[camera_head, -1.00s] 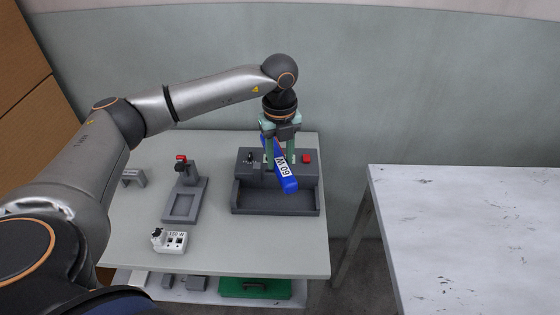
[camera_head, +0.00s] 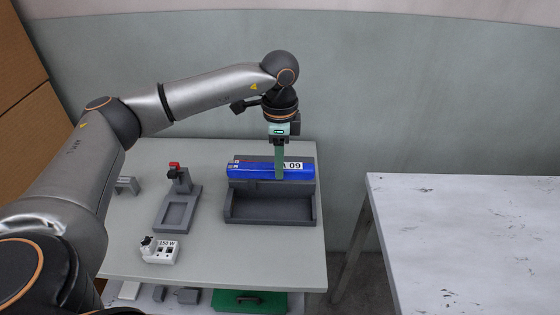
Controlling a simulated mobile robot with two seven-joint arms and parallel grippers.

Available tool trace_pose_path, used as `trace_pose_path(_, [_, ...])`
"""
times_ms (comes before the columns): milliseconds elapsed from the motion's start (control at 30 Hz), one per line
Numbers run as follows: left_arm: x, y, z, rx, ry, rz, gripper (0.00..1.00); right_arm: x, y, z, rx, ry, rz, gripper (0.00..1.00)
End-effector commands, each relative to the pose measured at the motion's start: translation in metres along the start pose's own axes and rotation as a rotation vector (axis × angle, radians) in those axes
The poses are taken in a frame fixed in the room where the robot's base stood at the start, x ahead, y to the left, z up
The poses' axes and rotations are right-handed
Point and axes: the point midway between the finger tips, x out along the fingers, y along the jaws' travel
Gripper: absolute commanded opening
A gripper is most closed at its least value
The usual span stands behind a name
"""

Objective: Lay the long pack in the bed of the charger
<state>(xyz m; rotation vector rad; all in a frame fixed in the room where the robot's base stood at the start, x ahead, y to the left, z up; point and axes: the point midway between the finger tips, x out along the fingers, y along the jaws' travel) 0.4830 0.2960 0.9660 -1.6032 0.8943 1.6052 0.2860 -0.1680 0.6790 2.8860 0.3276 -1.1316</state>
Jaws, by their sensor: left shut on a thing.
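The long pack (camera_head: 250,170) is a blue bar with a white label. My left gripper (camera_head: 279,176) is shut on it near its right part and points down. The pack lies crosswise in the picture, in line with the charger's length. The charger (camera_head: 231,205) is a dark grey box on the table with a long open bed at its front, which looks empty. The pack appears over the charger's raised back part, behind the bed, and hides the controls there. I cannot tell how high it hangs. My right gripper is not in view.
A grey stand with a red knob (camera_head: 174,165) and a shallow tray stands left of the charger. A small grey bracket (camera_head: 126,185) is at the left. A pale table (camera_head: 470,240) stands apart at the right.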

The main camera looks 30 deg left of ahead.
Motion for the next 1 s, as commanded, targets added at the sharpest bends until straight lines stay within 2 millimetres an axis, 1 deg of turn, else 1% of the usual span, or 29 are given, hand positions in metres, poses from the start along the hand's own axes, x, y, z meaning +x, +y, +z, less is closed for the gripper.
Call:
trace_pose_path(300, [-0.002,0.0,-0.001,0.002,0.001,0.0,0.0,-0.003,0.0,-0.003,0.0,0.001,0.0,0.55])
trace_pose_path(600, [0.026,0.0,-0.001,0.003,0.002,-0.001,0.0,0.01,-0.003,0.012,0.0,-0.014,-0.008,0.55])
trace_pose_path(800, [0.046,0.0,-0.001,0.003,0.001,0.0,0.0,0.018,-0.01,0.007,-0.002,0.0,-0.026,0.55])
trace_pose_path(1000, [0.065,0.0,-0.001,0.004,0.001,-0.001,0.0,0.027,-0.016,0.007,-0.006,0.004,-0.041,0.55])
